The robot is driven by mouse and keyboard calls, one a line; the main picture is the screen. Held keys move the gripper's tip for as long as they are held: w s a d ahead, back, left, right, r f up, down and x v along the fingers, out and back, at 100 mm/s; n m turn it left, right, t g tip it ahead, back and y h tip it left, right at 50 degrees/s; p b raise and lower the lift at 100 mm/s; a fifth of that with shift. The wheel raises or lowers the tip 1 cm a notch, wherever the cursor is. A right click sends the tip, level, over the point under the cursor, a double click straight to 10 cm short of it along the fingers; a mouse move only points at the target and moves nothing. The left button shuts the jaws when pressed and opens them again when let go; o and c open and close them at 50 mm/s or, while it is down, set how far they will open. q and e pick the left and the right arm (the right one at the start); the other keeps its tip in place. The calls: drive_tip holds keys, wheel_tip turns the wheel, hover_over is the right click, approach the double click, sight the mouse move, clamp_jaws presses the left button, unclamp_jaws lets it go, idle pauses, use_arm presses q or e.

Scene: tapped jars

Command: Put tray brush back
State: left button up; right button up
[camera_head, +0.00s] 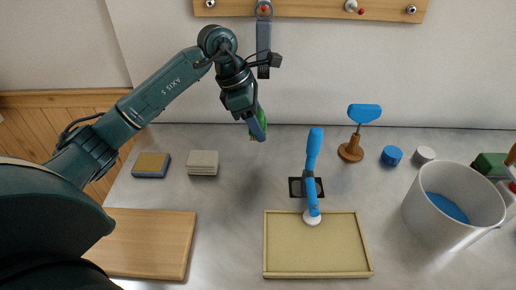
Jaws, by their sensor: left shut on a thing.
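My left gripper (246,112) is raised near the wall, above the back of the grey worktop, and points down. It is shut on a small green and blue thing (258,129), which may be the tray brush; the jaws hide much of it. The beige tray (318,272) lies at the front middle. A blue-handled tool (313,150) with a white round end (311,218) stands out over a small black square holder (296,188), its white end at the tray's back edge. My right gripper is not in view.
A wooden rail (340,9) with pegs and a hanging grey strip (263,40) is on the wall. A blue-topped stand (351,150), two lids and a white pot (435,225) stand right.

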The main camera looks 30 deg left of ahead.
sight(264, 157)
use_arm(q)
wheel_tip(264, 157, down, 7)
drive_tip(key=shift+f, duration=0.15)
idle(0.4)
drive_tip(key=shift+f, duration=0.2)
drive_tip(key=o, duration=0.9)
drive_tip(key=v, duration=1.2)
drive_tip(key=shift+d+r, duration=0.1)
drive_tip(key=shift+r, duration=0.2)
drive_tip(key=shift+s+f, duration=0.1)
